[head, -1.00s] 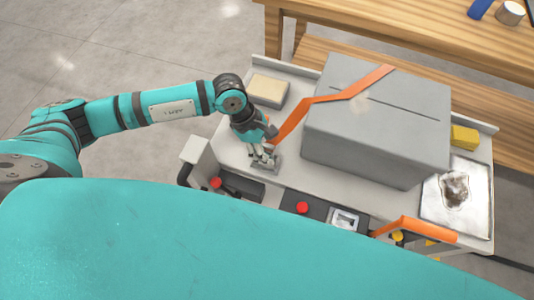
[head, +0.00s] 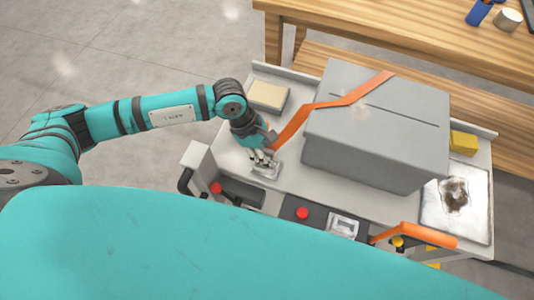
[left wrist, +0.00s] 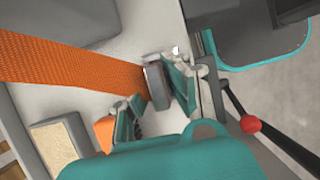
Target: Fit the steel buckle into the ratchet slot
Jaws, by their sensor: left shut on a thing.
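The steel buckle (left wrist: 157,82) is a grey metal piece at the end of the orange strap (left wrist: 70,62). In the left wrist view it sits between the fingers of my left gripper (left wrist: 160,95), which is shut on it. In the head view my left gripper (head: 264,160) is low over the pale cart top, left of the grey box, and its fingers largely cover the buckle. A silver-framed fitting (head: 343,225), which looks like the ratchet slot, lies in the dark front strip, to the right of the gripper and apart from it. My right gripper is not in view.
The large grey box (head: 375,125) stands on the cart (head: 232,155) with the strap across it. A tan block (head: 268,95), a yellow block (head: 463,142), a stained tray (head: 455,200), a red knob (head: 302,213) and an orange bar (head: 415,235) surround it. A wooden bench (head: 400,40) stands behind.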

